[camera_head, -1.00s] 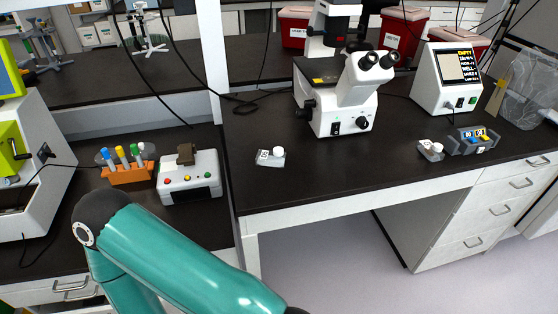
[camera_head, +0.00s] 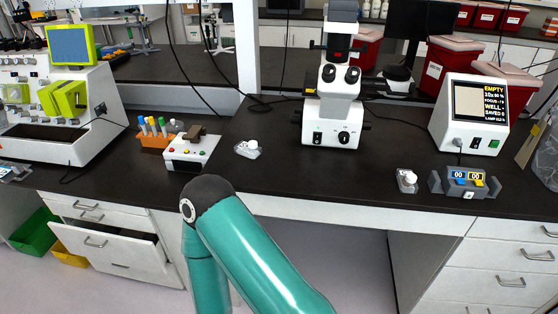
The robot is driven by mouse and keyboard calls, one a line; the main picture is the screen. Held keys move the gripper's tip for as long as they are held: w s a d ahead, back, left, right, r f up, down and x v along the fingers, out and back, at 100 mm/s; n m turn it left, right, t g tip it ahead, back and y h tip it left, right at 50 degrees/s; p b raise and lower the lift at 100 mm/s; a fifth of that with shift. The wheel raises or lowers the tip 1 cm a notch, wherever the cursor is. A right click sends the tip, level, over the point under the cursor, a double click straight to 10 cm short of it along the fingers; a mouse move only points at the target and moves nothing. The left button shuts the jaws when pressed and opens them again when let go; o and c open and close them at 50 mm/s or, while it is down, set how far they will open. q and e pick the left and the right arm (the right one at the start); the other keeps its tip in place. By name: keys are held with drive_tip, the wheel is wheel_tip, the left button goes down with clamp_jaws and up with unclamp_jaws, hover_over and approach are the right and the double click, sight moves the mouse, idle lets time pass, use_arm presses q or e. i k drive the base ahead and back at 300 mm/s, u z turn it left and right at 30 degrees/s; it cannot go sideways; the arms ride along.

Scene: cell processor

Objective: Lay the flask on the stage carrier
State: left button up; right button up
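A small flat piece with a white round cap (camera_head: 247,149), which looks like a flask, lies on the dark bench left of the microscope. A similar capped piece (camera_head: 407,180) lies further right, beside a grey block. The microscope (camera_head: 333,115) stands on the bench between them, facing me. Its stage shows only as a dark edge with a yellow mark, and I cannot make out a carrier on it. Neither gripper is in view. Only a teal arm of mine shows at the bottom middle, in front of the bench edge.
A grey block with two small displays (camera_head: 465,184) and a white monitor unit reading EMPTY (camera_head: 470,115) stand at right. A white button box (camera_head: 192,152) and an orange pen rack (camera_head: 156,138) stand at left. A drawer (camera_head: 115,250) hangs open. The bench front before the microscope is clear.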

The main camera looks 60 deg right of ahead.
sight(384, 81)
drive_tip(key=k, duration=0.95)
drive_tip(key=z, duration=0.7)
drive_tip(key=i, duration=1)
drive_tip(key=z, duration=0.05)
